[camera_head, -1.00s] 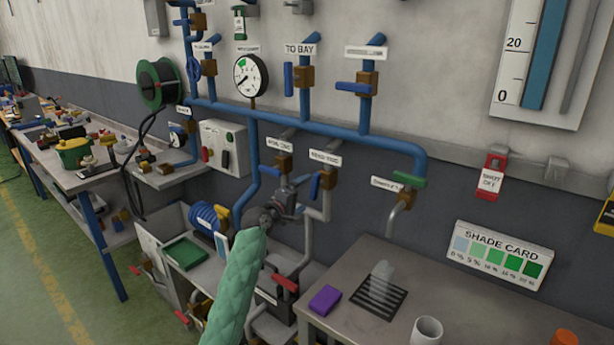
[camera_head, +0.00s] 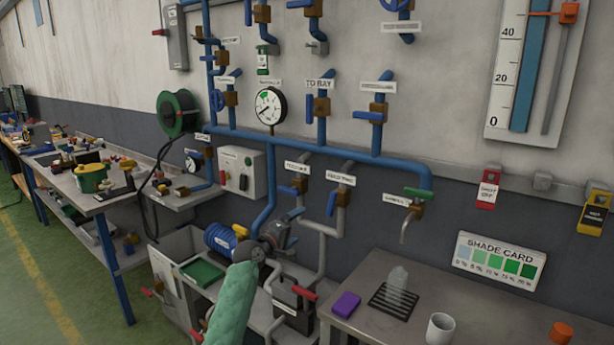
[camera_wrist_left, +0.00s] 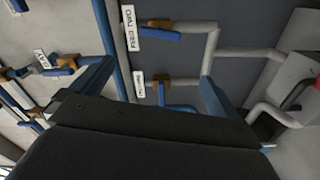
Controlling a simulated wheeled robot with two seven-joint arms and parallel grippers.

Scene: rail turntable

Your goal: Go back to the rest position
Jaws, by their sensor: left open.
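My left arm in a green quilted sleeve rises from the bottom of the head view. Its left gripper (camera_head: 284,228) is at the sleeve's end, in front of the blue pipework and beside the blue motor (camera_head: 220,238). The fingers are small and partly lost against the pipes there. In the left wrist view the left gripper (camera_wrist_left: 155,72) shows two blue fingers spread wide apart with nothing between them. Pipes and valves show beyond them. My right gripper is in neither view.
A blue pipe (camera_head: 330,143) with valves and a pressure gauge (camera_head: 270,106) runs along the wall. A grey bench (camera_head: 375,275) at right bears a purple block (camera_head: 346,304), a white cup (camera_head: 440,329) and a black grille (camera_head: 393,301). Green floor (camera_head: 75,285) is open at left.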

